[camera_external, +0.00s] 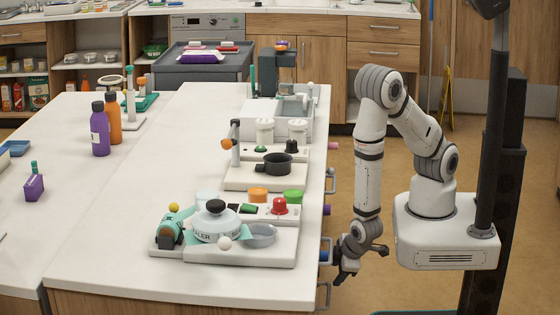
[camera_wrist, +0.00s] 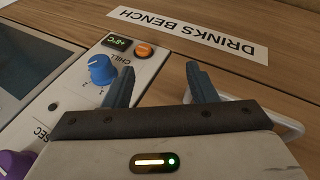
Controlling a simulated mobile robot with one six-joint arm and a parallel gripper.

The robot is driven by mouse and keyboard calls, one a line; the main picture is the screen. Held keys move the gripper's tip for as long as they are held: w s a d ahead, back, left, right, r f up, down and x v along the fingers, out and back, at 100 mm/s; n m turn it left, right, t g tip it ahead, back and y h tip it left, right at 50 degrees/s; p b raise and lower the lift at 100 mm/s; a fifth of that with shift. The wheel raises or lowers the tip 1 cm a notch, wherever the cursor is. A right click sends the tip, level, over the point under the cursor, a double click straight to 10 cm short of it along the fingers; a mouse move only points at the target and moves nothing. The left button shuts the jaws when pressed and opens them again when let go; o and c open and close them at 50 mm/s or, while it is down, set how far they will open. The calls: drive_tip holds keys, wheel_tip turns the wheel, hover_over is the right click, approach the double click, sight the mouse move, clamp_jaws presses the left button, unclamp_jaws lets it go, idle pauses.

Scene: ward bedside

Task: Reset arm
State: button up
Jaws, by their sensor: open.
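My gripper (camera_external: 346,268) hangs low at the right side of the white-topped bench (camera_external: 110,275), below the level of the top. In the wrist view my gripper (camera_wrist: 160,85) is open, with its two dark fingers apart and nothing between them. A control panel with a blue knob (camera_wrist: 102,69) lies beside the left finger. I cannot tell whether the finger touches the knob. My arm reaches up from its base, bends over and comes down to the bench side.
An orange button (camera_wrist: 144,49), a small display (camera_wrist: 117,42) and a purple knob (camera_wrist: 16,163) are on the panel. A "DRINKS BENCH" label (camera_wrist: 208,34) is on the wood. Handles (camera_external: 323,295) stick out from the bench side. Trays with a scale and pots line the bench edge.

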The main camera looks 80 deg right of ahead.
drive_tip(key=s+a+g+y, duration=0.2)
drive_tip(key=a+y, duration=0.2)
drive_tip(key=a, duration=0.2)
drive_tip(key=s+a+r+n+g+y+p, duration=0.15)
drive_tip(key=a+r+y+p, duration=0.25)
drive_tip(key=a+r, duration=0.55)
wheel_tip(320, 180, up, 11)
drive_tip(key=w+d+y+p, duration=0.1)
drive_tip(key=w+d+p, duration=0.2)
drive_tip(key=w+d+r+t+y+p, duration=0.15)
drive_tip(key=d+r+p, duration=0.35)
drive_tip(key=r, duration=0.9)
drive_tip(key=s+d+r+m+t+h+p, duration=0.1)
drive_tip(key=d+r+p, duration=0.4)
drive_tip(key=d+r, duration=0.6)
drive_tip(key=s+d+r+m+t+h+p, duration=0.1)
drive_tip(key=d+r+p, duration=0.5)
drive_tip(key=d+r, duration=0.6)
drive_tip(key=s+m+h, duration=0.1)
drive_tip(key=s+h, duration=0.1)
drive_tip(key=h, duration=0.1)
drive_tip(key=shift+s+d+r+m+h, duration=0.25)
drive_tip(key=shift+s+d+m+h, duration=0.1)
drive_tip(key=shift+s+d, duration=0.05)
